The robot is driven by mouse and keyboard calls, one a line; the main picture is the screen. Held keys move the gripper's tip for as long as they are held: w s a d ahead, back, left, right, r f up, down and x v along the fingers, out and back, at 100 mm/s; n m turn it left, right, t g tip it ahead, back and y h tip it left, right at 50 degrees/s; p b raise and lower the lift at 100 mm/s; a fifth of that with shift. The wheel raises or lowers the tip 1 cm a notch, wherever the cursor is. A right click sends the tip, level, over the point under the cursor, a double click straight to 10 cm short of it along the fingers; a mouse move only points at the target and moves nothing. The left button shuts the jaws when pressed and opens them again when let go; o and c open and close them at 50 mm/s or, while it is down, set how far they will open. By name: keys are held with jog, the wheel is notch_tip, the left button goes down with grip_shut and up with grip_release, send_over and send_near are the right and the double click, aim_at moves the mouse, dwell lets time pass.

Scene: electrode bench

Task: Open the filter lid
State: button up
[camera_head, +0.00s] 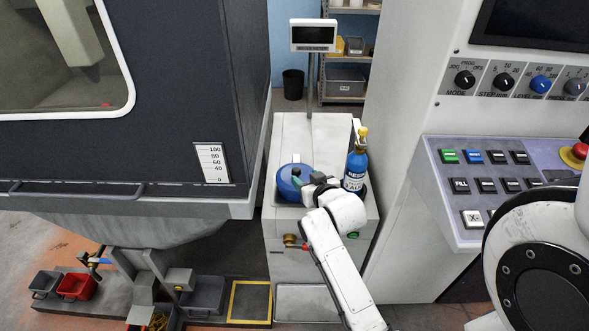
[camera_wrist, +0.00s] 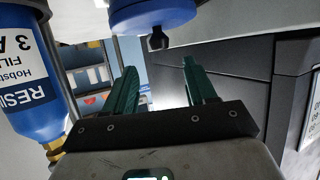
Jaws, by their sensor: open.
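The round blue filter lid (camera_head: 287,189) is on top of the grey-white cabinet in the head view, partly hidden by my gripper (camera_head: 298,180). In the wrist view the blue lid (camera_wrist: 152,18) is at the top edge, with a dark grip piece (camera_wrist: 158,42) sticking out from it. My gripper (camera_wrist: 159,66) has its two green fingers apart with nothing between them. The grip piece appears just beyond the fingertips, roughly between them; I see no contact. Whether the lid is fully seated cannot be told.
A blue resin bottle (camera_head: 355,168) with a yellow top stands close to the right of my gripper; it also shows in the wrist view (camera_wrist: 30,85). A display on a post (camera_head: 313,36) rises behind the cabinet (camera_head: 325,135). A dark machine (camera_head: 190,80) stands left, a control panel (camera_head: 480,185) right.

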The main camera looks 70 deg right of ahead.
aim_at(297, 171)
jog(key=x, duration=0.9)
jog(key=shift+c, duration=0.3)
grip_shut()
